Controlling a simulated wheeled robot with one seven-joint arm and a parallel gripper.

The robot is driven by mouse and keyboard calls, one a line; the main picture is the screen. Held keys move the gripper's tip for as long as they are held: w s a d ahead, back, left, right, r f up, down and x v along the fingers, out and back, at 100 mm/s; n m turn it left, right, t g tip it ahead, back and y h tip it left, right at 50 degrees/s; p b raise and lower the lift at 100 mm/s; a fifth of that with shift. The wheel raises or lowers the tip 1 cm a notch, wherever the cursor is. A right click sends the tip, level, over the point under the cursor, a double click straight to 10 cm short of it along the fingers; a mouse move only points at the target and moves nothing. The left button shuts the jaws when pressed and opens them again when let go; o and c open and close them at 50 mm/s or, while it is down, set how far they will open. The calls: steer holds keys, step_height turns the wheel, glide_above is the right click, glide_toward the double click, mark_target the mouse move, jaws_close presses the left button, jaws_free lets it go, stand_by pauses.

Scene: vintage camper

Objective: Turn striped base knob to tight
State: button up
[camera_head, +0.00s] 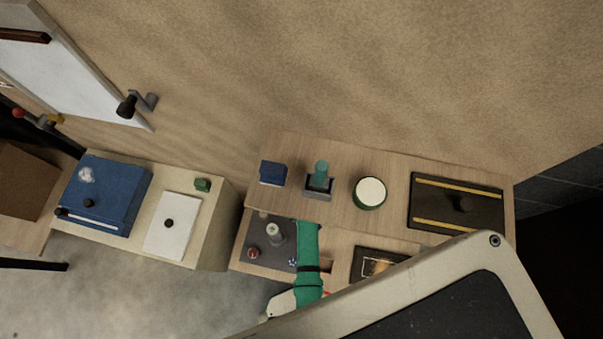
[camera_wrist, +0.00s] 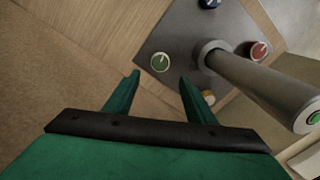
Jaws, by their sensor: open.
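A grey base plate (camera_head: 284,262) carries a metal post and several small knobs. In the wrist view, a green knob (camera_wrist: 160,62) with a pale mark lies just past my gripper (camera_wrist: 160,77), roughly between its fingertips. My gripper is open and empty; I cannot tell its height above the knob. A red knob (camera_wrist: 259,51) with a light line, a blue knob (camera_wrist: 209,3) and an orange-yellow knob (camera_wrist: 208,97) surround the post (camera_wrist: 262,85). I cannot tell which is called striped. In the head view, my green gripper hides the green knob; the red knob (camera_head: 253,253) shows.
The metal post rises close to my right finger in the wrist view. On the wooden shelf behind stand a blue box (camera_head: 272,173), a teal-handled device (camera_head: 319,178) and a round green-rimmed can (camera_head: 369,192). A dark panel (camera_head: 457,204) lies to the right.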

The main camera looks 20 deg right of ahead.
steer(key=f, duration=1)
steer(key=shift+a+f, duration=0.25)
steer(key=shift+f, duration=0.05)
